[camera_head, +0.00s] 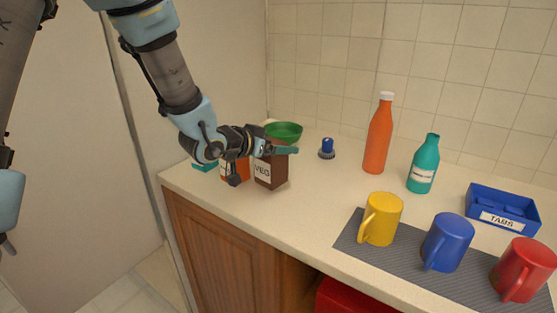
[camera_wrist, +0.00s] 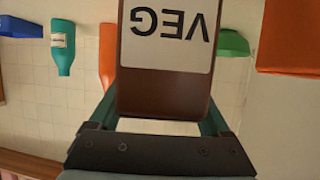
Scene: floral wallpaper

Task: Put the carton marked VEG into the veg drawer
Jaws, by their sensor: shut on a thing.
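The brown carton (camera_head: 270,175) with a white VEG label stands near the counter's left end. In the wrist view the carton (camera_wrist: 163,92) fills the middle between the teal fingers, its label upside down. My gripper (camera_head: 263,157) is shut on the carton from the left. The carton looks upright; I cannot tell whether its base touches the counter. No drawer marked for veg can be made out. A red box-like thing (camera_head: 352,298) shows below the counter's front edge, mostly cut off, its label not visible.
A green bowl (camera_head: 284,131) is behind the carton. Bottles, a blue TABS tray (camera_head: 503,208) and several mugs on a grey mat (camera_head: 350,232) are to the right.

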